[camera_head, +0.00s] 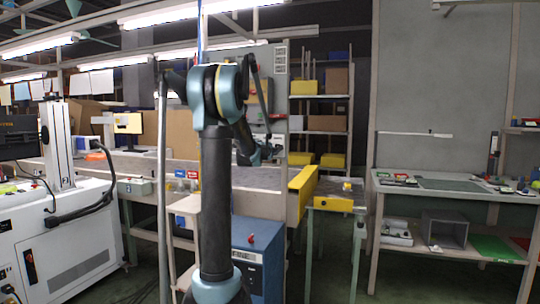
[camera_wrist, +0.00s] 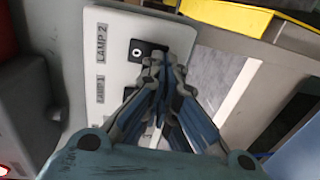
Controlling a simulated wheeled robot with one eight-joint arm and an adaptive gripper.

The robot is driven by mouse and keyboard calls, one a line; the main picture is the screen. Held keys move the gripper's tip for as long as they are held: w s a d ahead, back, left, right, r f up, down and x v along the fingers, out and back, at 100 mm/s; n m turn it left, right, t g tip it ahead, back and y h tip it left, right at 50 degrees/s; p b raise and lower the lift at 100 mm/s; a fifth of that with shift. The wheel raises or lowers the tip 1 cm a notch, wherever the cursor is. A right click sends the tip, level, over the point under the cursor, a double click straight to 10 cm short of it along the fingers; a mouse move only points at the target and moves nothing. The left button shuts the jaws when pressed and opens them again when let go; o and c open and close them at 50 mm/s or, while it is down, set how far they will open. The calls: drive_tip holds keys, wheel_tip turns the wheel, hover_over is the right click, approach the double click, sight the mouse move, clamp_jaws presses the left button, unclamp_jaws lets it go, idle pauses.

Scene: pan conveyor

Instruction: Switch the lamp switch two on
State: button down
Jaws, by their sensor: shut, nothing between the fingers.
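In the wrist view a white switch panel (camera_wrist: 105,45) bears the labels LAMP 2 and LAMP 1. Lamp switch two (camera_wrist: 140,50) is a black square beside the LAMP 2 label, with a small white mark on it. My gripper (camera_wrist: 163,62) is shut and empty, its fingertips just beside and overlapping the lower right edge of this switch in the picture. I cannot tell whether they touch it. The lamp 1 switch is mostly hidden behind the fingers. In the head view my gripper (camera_head: 263,152) is small and dark in front of the panel area, and the switch cannot be made out.
In the wrist view a yellow edge (camera_wrist: 230,15) runs along the top right. A grey body stands close on the left. In the head view a blue cabinet (camera_head: 262,240) stands below my arm, and a yellow-fronted table (camera_head: 333,204) stands to its right.

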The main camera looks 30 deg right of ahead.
idle(0.3)
drive_tip(key=shift+w+d+f, duration=0.15)
drive_tip(key=shift+w+d, duration=0.05)
drive_tip(key=shift+d, duration=0.05)
drive_tip(key=s+a+f, duration=0.1)
drive_tip(key=s+a, duration=0.8)
drive_tip(key=a, duration=0.1)
drive_tip(key=shift+a+f, duration=0.3)
drive_tip(key=shift+f, duration=0.1)
drive_tip(key=shift+a, duration=0.1)
idle(0.4)
drive_tip(key=s+a+f+m+g+y, duration=0.2)
drive_tip(key=s+a+f+y, duration=0.2)
drive_tip(key=s+a+f, duration=0.6)
drive_tip(key=s+a+f+m+g+y, duration=0.3)
drive_tip(key=s+a+f, duration=0.7)
drive_tip(key=a, duration=0.7)
drive_tip(key=s+a+f+m+g+y, duration=0.2)
drive_tip(key=s+a+f+y, duration=0.3)
drive_tip(key=s+a+f, duration=0.4)
drive_tip(key=s+a+g, duration=0.1)
drive_tip(key=s+a, duration=0.4)
drive_tip(key=s, duration=0.1)
drive_tip(key=shift+s+a+f+m+y, duration=0.2)
drive_tip(key=shift+s+f+m+y, duration=0.1)
drive_tip(key=shift+f+m+y, duration=0.1)
